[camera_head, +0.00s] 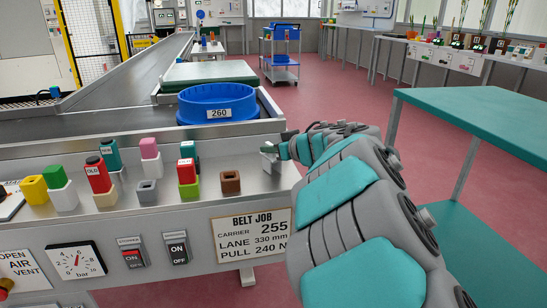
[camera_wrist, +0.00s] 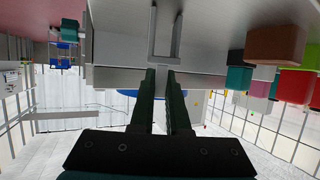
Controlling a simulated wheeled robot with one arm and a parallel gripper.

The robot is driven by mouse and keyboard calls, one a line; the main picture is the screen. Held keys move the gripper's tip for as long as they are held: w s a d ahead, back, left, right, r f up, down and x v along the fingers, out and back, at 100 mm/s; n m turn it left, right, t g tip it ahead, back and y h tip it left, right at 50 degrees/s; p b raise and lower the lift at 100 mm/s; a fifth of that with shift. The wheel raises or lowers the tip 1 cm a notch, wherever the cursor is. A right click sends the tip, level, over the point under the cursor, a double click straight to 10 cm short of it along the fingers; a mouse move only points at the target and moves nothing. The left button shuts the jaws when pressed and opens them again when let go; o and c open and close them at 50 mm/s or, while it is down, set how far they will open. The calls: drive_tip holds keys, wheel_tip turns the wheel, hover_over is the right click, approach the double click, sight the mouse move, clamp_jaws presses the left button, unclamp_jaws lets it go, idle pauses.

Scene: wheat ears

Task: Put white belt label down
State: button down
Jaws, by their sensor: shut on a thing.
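My gripper (camera_head: 283,149) is at the right end of the grey metal bench top, low over it. In the wrist view its two dark fingers (camera_wrist: 165,85) stand close together with a narrow gap, shut on a thin piece that I take to be the white belt label; its face is mostly hidden by the fingers. A small pale grey upright bracket (camera_head: 268,152) stands on the bench at the fingertips. It shows in the wrist view as a U-shaped frame (camera_wrist: 165,57) just beyond the fingers. I cannot tell whether the label touches it.
Coloured blocks and bottles stand left along the bench, including a brown block (camera_head: 230,182) and a red-and-green stack (camera_head: 188,172). A blue tub (camera_head: 217,103) marked 260 is behind. A BELT JOB sign (camera_head: 252,234) is on the front. A teal table (camera_head: 480,110) stands right.

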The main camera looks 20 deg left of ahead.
drive_tip(key=shift+r, duration=0.1)
drive_tip(key=c, duration=0.9)
unclamp_jaws()
drive_tip(key=shift+f, duration=0.2)
drive_tip(key=shift+r, duration=0.1)
drive_tip(key=shift+r, duration=0.15)
drive_tip(key=shift+s+d+r, duration=0.15)
drive_tip(key=shift+s+d, duration=0.05)
drive_tip(key=shift+d, duration=0.1)
drive_tip(key=p+v, duration=0.1)
drive_tip(key=v, duration=1)
drive_tip(key=shift+p, duration=0.35)
drive_tip(key=shift+s, duration=0.1)
